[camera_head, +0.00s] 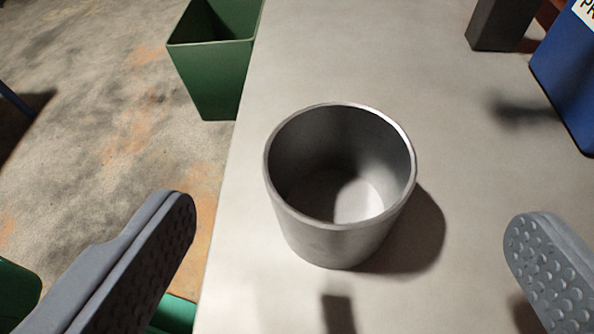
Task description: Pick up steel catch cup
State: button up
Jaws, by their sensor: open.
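The steel catch cup (335,238) stands upright on a pale grey tabletop (350,50), near the table's left edge. It is a grey metal cup with an open round mouth, and its inside looks empty. My gripper (358,245) is open, with one grey padded finger at the lower left and the other at the lower right. The cup shows between and beyond the two fingers, and neither finger touches it.
A green bin (212,65) stands beyond the table's left edge, at the top left. A dark block (497,25) and a blue container (570,75) stand at the upper right. The tabletop around the cup is clear. Green objects show partly at the lower left.

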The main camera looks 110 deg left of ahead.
aim_at(337, 130)
notch_tip(337, 130, down, 2)
jog(key=shift+a+f+n+y, duration=0.1)
jog(key=shift+f+n+y, duration=0.05)
jog(key=shift+n+y, duration=0.15)
jog(key=shift+a+f, duration=0.15)
jog(key=shift+f, duration=0.1)
jog(key=shift+b+x, duration=1.25)
jog(key=shift+x, duration=2.3)
jog(key=shift+s+r, duration=0.1)
jog(key=shift+r, duration=0.1)
jog(key=c, duration=1.1)
jog(key=shift+r, duration=0.15)
